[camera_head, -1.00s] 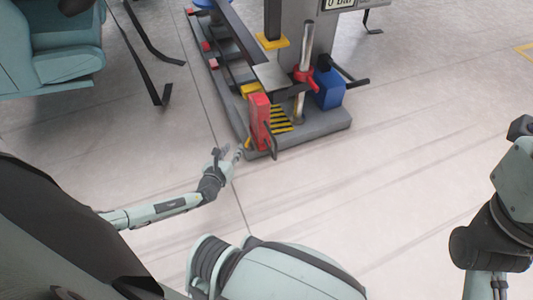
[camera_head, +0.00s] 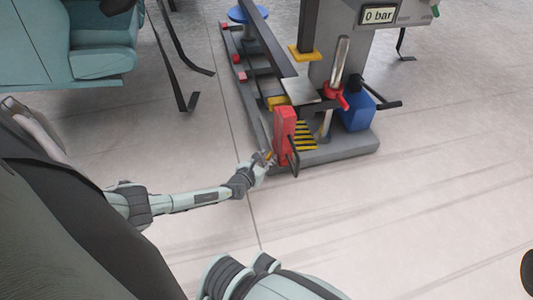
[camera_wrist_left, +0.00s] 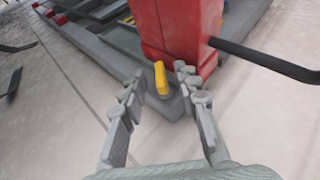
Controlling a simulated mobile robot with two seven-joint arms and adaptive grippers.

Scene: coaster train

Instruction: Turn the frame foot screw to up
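A small yellow lever-like piece, which I take for the frame foot screw (camera_wrist_left: 161,78), stands upright at the corner of the grey frame base, beside the foot of the red post (camera_wrist_left: 180,30). My left gripper (camera_wrist_left: 157,84) is open, with one finger on each side of the yellow piece in the left wrist view. I cannot tell whether the fingers touch it. In the head view my left gripper (camera_head: 266,159) is close to the left of the red post (camera_head: 285,135) and mostly covers the yellow piece. My right gripper is not in view.
A black bar (camera_wrist_left: 270,60) sticks out from the red post, right of my left gripper. A blue box (camera_head: 355,112), a red lever (camera_head: 335,95) and a 0 bar display (camera_head: 378,14) are further back. Teal seats (camera_head: 100,45) are at left. The floor in front is clear.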

